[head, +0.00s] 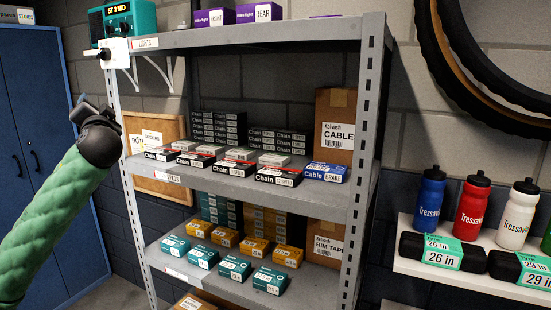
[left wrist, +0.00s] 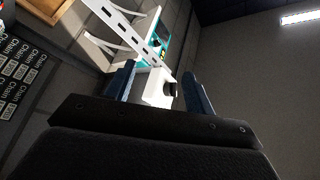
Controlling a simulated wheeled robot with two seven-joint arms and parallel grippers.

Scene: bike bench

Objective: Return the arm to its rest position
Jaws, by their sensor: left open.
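My left arm, in a green sleeve, comes in from the left in the head view. My left gripper (head: 91,103) is raised at the left of the shelf rack, its fingers pointing up and away. In the left wrist view the two dark blue fingers of my left gripper (left wrist: 158,88) stand apart with nothing held. A white box with a black knob (head: 113,49) is at the rack's upper left corner. The box also shows between the fingers in the left wrist view (left wrist: 155,96), seemingly beyond them. My right gripper is in neither view.
The grey shelf rack (head: 250,36) holds chain boxes, a blue brake cable box (head: 325,172) and teal and orange boxes. A teal device (head: 122,20) stands at its top left. A blue cabinet (head: 40,120) is behind my arm. Bottles stand on a white shelf (head: 460,262) at right.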

